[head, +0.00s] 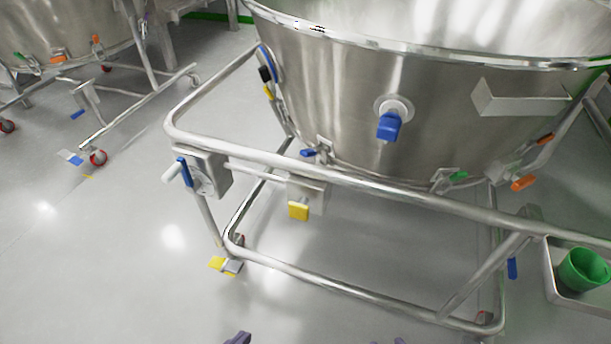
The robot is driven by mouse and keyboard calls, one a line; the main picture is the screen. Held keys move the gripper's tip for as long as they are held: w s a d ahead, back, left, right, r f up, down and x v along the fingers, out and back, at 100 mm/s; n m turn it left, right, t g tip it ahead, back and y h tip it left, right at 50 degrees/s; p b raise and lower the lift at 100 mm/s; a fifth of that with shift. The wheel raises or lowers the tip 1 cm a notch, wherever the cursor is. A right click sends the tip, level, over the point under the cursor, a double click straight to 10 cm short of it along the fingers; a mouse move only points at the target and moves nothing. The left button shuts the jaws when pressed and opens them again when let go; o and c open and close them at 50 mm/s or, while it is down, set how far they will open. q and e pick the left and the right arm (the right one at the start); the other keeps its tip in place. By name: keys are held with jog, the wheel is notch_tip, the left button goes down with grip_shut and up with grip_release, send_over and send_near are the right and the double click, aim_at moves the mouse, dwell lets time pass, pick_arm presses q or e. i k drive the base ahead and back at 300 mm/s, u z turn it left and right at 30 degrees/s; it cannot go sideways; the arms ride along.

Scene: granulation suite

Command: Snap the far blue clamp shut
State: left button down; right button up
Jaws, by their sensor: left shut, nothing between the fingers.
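A blue clamp (308,153) sits at the lower edge of the big steel bowl (340,105), left of its middle. Its lever looks small and I cannot tell whether it is open or shut. Green (459,176) and orange (525,183) clamps sit further right along the same edge. My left gripper (237,338) barely shows at the bottom edge, shut and empty, well apart from the bowl and clamps. Dark tips at the bottom middle look like my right gripper (390,341); almost all of it is hidden below the frame.
A tubular steel frame (340,180) surrounds the bowl and crosses between my grippers and the clamps. It carries a blue-handled lever (185,171) and a yellow part (298,211). A green cup (583,270) stands in a tray at right.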

aim_at(313, 151)
jog(key=u, duration=0.7)
jog(key=i, duration=0.85)
jog(key=z, duration=0.65)
